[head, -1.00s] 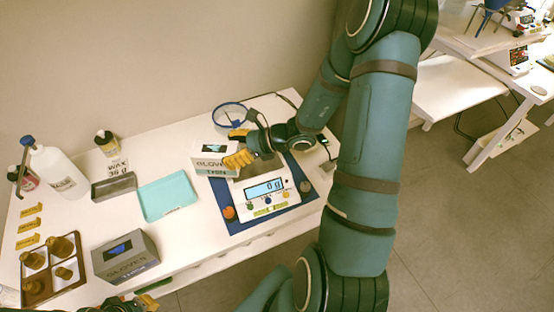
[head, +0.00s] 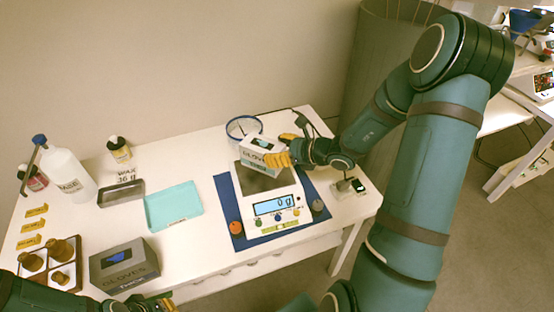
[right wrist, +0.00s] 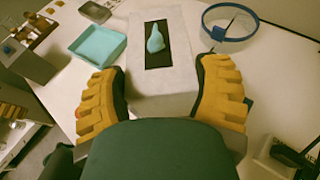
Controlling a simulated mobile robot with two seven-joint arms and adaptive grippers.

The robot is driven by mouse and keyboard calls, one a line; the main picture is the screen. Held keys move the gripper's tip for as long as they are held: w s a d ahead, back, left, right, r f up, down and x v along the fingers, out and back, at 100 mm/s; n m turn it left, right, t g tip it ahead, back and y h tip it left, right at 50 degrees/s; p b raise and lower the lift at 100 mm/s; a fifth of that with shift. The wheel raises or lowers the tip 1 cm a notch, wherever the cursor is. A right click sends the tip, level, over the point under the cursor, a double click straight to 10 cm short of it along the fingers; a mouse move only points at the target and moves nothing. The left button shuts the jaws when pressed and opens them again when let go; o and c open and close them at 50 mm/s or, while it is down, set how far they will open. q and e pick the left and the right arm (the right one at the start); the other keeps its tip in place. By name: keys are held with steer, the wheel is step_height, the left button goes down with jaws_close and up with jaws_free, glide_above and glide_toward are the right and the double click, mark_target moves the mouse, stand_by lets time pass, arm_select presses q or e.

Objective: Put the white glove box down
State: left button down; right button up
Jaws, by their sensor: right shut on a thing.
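The white glove box (head: 257,157), with grey lettering and a dark picture panel on top, is held by my right gripper (head: 281,149) over the back of the scale (head: 272,207). Its lower front hides part of the scale's plate; I cannot tell whether it touches. The scale reads 0 g. In the right wrist view the box (right wrist: 160,75) sits between the two yellow fingers of the right gripper (right wrist: 162,92). My left gripper (head: 153,303) is at the bottom edge, partly cut off, beside a grey glove box (head: 124,266); its opening is unclear.
The scale stands on a blue mat (head: 225,205). A turquoise tray (head: 173,206) and a grey tray (head: 121,192) lie left of it, with free white table around. A blue-rimmed round item (head: 243,127) is behind the box. Bottles (head: 70,172) stand at the far left.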

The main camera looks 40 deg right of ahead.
steer(key=shift+f+b, duration=0.35)
steer(key=shift+f, duration=1.25)
steer(key=shift+f, duration=0.1)
steer(key=o, duration=1.3)
steer(key=shift+r, duration=0.2)
steer(key=p+v, duration=0.2)
steer(key=v, duration=1)
